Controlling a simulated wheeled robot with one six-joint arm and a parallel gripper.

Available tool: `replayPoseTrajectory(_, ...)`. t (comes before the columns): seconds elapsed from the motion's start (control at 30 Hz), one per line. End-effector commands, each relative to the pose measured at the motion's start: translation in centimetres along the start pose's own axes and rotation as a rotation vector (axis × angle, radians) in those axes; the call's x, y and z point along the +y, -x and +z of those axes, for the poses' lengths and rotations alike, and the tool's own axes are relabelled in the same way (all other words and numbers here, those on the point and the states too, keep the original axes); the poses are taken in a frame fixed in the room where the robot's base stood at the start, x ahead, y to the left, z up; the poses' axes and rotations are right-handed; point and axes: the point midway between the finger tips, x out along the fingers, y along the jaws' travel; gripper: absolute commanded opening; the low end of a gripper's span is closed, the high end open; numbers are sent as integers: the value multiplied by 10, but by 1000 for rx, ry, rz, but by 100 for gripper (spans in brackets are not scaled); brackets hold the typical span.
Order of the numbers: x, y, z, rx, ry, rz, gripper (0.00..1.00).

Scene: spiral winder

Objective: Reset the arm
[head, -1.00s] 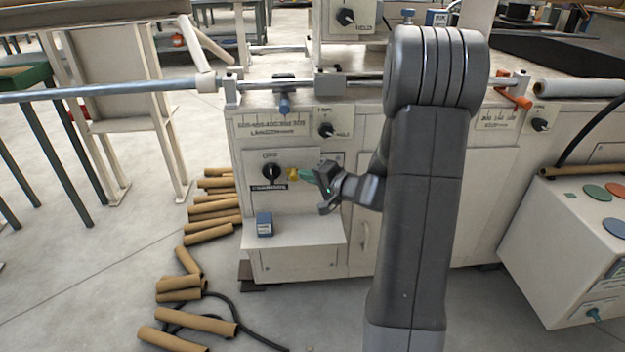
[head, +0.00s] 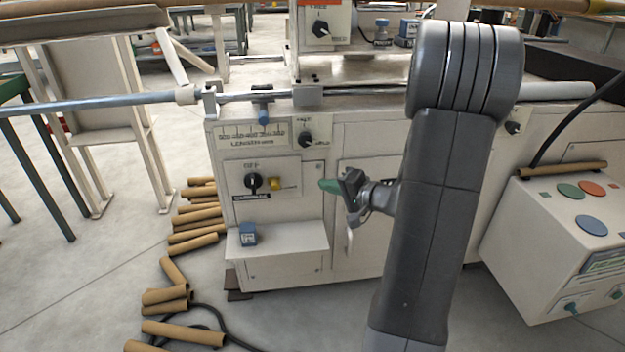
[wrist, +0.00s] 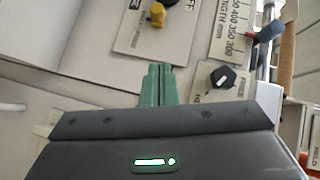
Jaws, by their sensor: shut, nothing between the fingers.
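My gripper (head: 330,186) is in front of the white machine cabinet (head: 365,140), its green fingers pointing left. In the wrist view the two green fingers (wrist: 158,84) lie side by side, shut with nothing between them. A panel with a black rotary knob (head: 254,181) and a yellow knob (head: 275,184) is to the left of the fingertips, with a gap between. The yellow knob also shows at the top of the wrist view (wrist: 157,14). My arm hides part of the cabinet front.
A small blue block (head: 248,234) sits on the cabinet's low ledge (head: 290,238). Several brown cardboard tubes (head: 196,218) and a black cable lie on the floor at left. A white box with coloured discs (head: 530,260) stands at right. A steel rod (head: 100,104) juts out left.

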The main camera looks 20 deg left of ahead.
Motion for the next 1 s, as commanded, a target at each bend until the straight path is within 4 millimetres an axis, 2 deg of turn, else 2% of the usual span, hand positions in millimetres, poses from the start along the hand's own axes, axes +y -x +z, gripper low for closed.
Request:
replayPoseTrajectory(0.2, 0, 14, 0, 1, -1, 1, 0)
replayPoseTrajectory(0.63, 1, 10, 0, 0, 0, 0, 0)
replayPoseTrajectory(0.77, 2, -3, 1, -3, 1, -1, 0)
replayPoseTrajectory(1.0, 2, -49, 2, -4, 1, -1, 0)
